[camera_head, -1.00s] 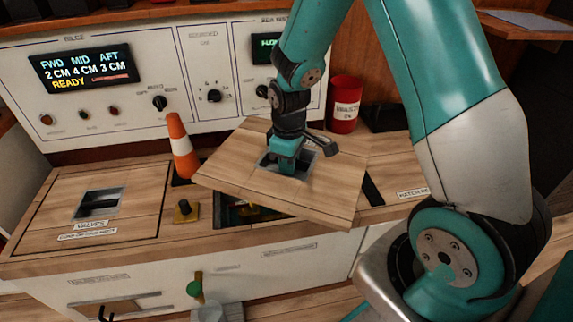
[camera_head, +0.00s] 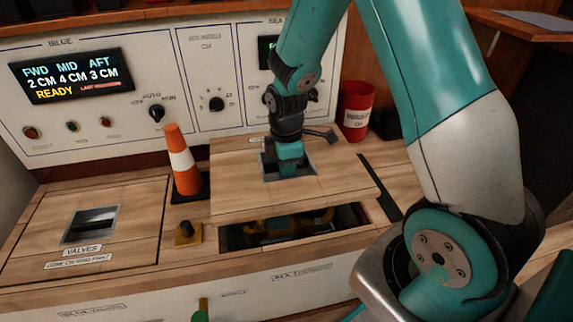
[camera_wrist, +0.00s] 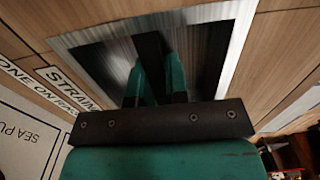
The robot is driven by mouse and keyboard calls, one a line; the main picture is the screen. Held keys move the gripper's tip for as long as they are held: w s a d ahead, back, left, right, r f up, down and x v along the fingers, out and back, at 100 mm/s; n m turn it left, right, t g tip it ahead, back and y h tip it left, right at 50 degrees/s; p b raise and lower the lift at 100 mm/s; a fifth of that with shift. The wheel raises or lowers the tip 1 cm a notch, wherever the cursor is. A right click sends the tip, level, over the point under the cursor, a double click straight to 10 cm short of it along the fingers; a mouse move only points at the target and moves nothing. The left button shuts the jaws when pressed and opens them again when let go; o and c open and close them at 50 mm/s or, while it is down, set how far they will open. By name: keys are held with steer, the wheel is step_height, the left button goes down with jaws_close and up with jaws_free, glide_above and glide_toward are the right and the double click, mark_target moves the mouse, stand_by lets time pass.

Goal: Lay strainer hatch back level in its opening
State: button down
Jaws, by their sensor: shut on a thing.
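The strainer hatch (camera_head: 240,190) is a square wooden panel with a metal-lined recess in its middle. In the head view it lies over the back part of its opening (camera_head: 290,229), with the front part of the opening uncovered. Dark and yellow parts show inside. My gripper (camera_head: 287,172) is shut on the bar in the hatch's recess. The wrist view shows the jaws (camera_wrist: 155,75) on that dark bar and part of the "STRAIN…" label (camera_wrist: 68,87). I cannot tell whether the hatch touches the rim at the back.
An orange and white cone (camera_head: 182,160) stands just left of the hatch, beside a small yellow-based knob (camera_head: 188,234). The valves hatch (camera_head: 135,215) lies flat at left. A red can (camera_head: 355,108) stands at back right. A dark strip (camera_head: 381,187) lies right of the opening.

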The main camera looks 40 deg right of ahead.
steer(key=shift+r, duration=0.15)
step_height(320, 180, down, 6)
steer(key=b, duration=0.3)
stand_by(1.4)
steer(key=shift+f+b, duration=1.1)
steer(key=shift+f, duration=1.25)
steer(key=c, duration=1.1)
jaws_free()
steer(key=shift+o, duration=0.2)
steer(key=shift+s, duration=0.1)
step_height(320, 180, up, 17)
steer(key=p, duration=0.7)
steer(key=shift+r, duration=0.2)
